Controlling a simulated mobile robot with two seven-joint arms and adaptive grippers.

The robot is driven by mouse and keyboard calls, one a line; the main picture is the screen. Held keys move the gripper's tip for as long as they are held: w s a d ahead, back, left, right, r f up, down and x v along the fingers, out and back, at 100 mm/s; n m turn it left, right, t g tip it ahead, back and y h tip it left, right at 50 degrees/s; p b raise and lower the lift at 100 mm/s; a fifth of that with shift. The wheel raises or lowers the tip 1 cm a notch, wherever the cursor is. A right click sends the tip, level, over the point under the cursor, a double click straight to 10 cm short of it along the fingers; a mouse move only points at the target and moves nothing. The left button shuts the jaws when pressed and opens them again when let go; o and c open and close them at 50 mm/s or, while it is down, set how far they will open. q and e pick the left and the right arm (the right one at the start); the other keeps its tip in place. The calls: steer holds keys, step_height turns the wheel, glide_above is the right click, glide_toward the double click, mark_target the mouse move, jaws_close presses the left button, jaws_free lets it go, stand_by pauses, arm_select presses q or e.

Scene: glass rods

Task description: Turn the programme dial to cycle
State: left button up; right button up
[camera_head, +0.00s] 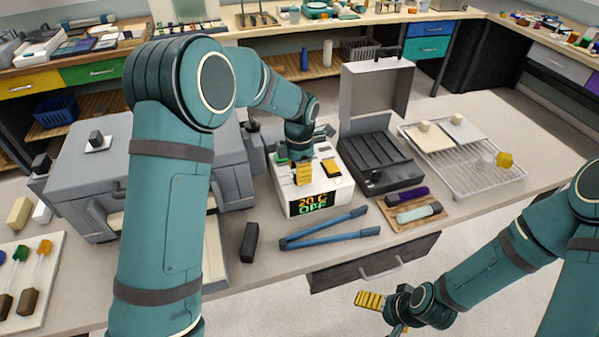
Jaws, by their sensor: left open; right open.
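A black knob on a white square plate (97,141) sits on the large grey box-shaped unit (75,180) at the left; I cannot read any marks around it. A white control box (287,202) stands mid-bench, its display (310,203) reading "20 C OFF". My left gripper (316,171) is open, pointing down at the top of the white box. Its yellow finger pads and wrist hide part of that top, so I cannot tell whether it touches anything or whether a dial is beneath. My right gripper (384,314) is open and empty in front of the bench, near the drawer.
Blue-handled tongs (325,231) and a black block (249,242) lie before the white box. An open grey case (375,155), a wire rack (470,175) and a wooden tray (418,222) stand to the right. My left arm hides part of the grey unit.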

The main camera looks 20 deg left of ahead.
arm_select(q)
steer(key=shift+f, duration=0.2)
jaws_close()
